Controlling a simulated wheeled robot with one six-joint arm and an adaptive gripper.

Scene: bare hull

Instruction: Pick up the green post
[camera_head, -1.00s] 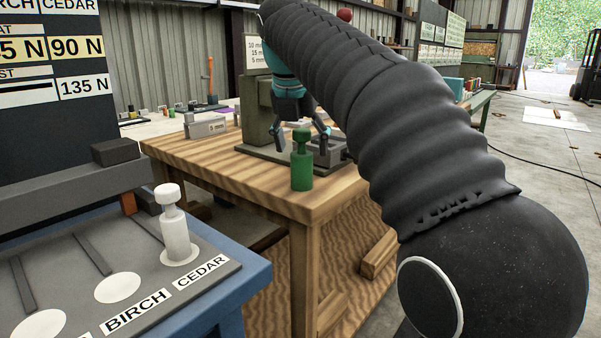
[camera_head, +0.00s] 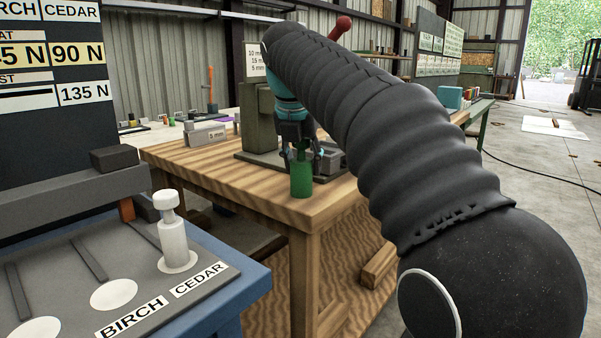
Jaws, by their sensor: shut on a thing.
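The green post (camera_head: 301,180) stands upright near the front corner of the wooden bench (camera_head: 222,179). My gripper (camera_head: 301,156) reaches down over it from above, with its fingers on either side of the post's narrow upper part. The gripper is shut on the post. The post's top is partly hidden by the fingers, and its lower body shows clear below them. The post's base looks to be at the bench top; I cannot tell whether it touches.
A grey press-like machine (camera_head: 258,118) stands just behind the post. A white post (camera_head: 172,235) stands on the CEDAR spot of a grey board (camera_head: 215,270) at the front left.

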